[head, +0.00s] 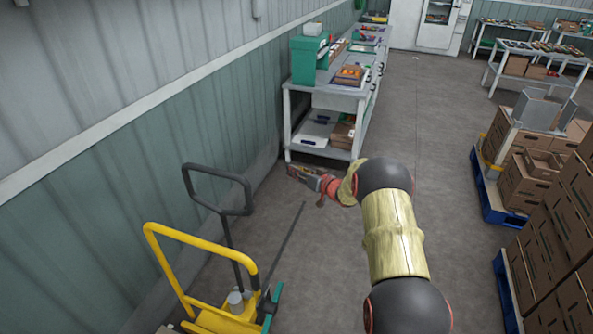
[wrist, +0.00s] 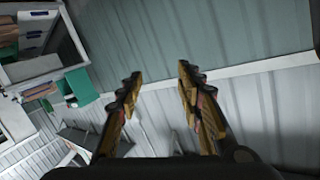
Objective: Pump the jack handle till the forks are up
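The jack stands at the lower left of the head view, beside the wall. It shows a yellow tubular frame (head: 200,243) and a black loop handle (head: 247,190) on a dark shaft that slopes up and left from its base. The forks cannot be made out, so their height cannot be told. My gripper (head: 297,172) is out past the handle, to its right and apart from it, near the workbench foot. In the wrist view my gripper (wrist: 160,75) has its two fingers spread with nothing between them. I cannot make out the handle in the wrist view.
A workbench (head: 333,90) with a green bin (head: 305,60) stands along the wall beyond my gripper. Cartons on blue pallets (head: 493,207) stand at the right. The aisle floor (head: 425,120) between is clear. The wall (head: 110,170) runs close along the jack's left.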

